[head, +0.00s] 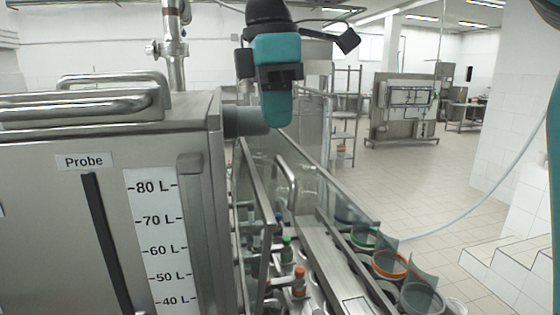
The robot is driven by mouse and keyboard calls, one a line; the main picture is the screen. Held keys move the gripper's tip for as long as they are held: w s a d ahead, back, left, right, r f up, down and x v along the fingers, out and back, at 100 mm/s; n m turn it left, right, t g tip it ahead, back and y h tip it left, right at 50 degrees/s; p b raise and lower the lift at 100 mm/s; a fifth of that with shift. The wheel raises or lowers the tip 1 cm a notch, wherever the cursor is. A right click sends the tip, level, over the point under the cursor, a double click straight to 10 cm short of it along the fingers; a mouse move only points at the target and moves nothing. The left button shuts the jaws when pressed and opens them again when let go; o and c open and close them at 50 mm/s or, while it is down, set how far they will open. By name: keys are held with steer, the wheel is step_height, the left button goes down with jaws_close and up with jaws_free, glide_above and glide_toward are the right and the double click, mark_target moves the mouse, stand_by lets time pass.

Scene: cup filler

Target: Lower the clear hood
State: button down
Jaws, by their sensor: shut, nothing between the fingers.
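The clear hood (256,222) shows in the head view as see-through panels with metal edges, beside the filling line right of the steel tank. A bent metal handle (287,182) stands by the panels. I cannot tell exactly how far the hood is raised. My gripper (276,120), teal and black, points down above the far part of the line, near the tank's upper right corner. It is shut and empty. It appears apart from the hood and the handle. Part of the hood's far end is hard to make out.
The steel tank (90,215) with a litre scale (157,240) fills the left. Bottles with green (287,240) and orange (299,270) caps stand along the line. Cups with green (364,238) and orange (389,263) rims sit on its right.

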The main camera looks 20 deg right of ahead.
steer(key=b, duration=0.5)
glide_above(283, 201)
step_height(283, 201, down, 7)
steer(key=shift+w+a+r, duration=0.15)
steer(key=shift+p, duration=0.3)
